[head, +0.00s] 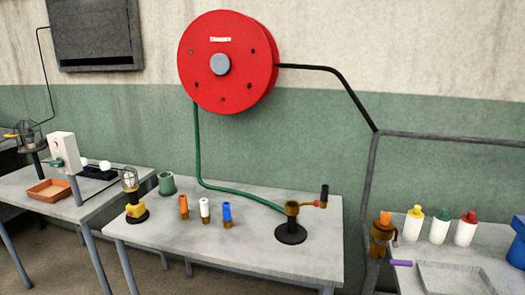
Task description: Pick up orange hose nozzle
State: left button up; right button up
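The orange hose nozzle (183,206) stands upright on the middle grey table (190,250). It has a darker brassy base and is the leftmost of three small nozzles. A white nozzle (204,209) and a blue nozzle (226,214) stand in a row to its right, with small gaps between them. Nothing touches or hides the orange nozzle. Neither of my grippers shows in the head view.
A caged lamp (131,195) and a green cup (166,183) stand left of the nozzles. A black-based brass stand (291,233) with a green hose (198,150) stands right. A red hose reel (228,62) hangs above. The table's front strip is clear.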

aim_at(185, 212)
jog(key=i+j+z, duration=0.1)
jog(key=j, duration=0.35)
jog(key=i+j+z, duration=0.1)
jog(key=j, duration=0.4)
jog(key=i+j+z, duration=0.1)
jog(key=j, duration=0.35)
